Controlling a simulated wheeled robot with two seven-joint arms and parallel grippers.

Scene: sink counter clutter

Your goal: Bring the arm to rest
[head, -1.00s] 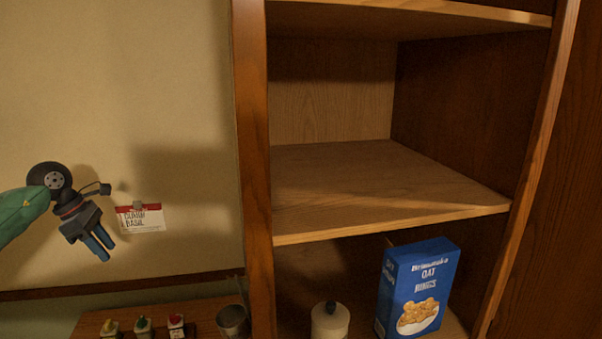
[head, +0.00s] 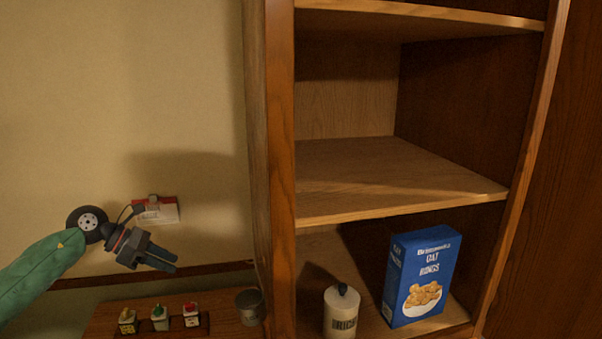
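My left gripper (head: 172,264) is in the lower left of the head view, on the green arm that comes in from the left. It points right and slightly down, in front of the wall and left of the cabinet. Its two dark fingers lie close together, and nothing shows between them. The frame does not settle whether they are fully shut. My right gripper is not in view.
A wooden cabinet (head: 281,170) stands at right, its middle shelf (head: 390,180) empty. A blue oat rings box (head: 422,277) and a white lidded jar (head: 341,312) stand below it. A metal cup (head: 250,306) and several small bottles (head: 160,317) stand on the counter.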

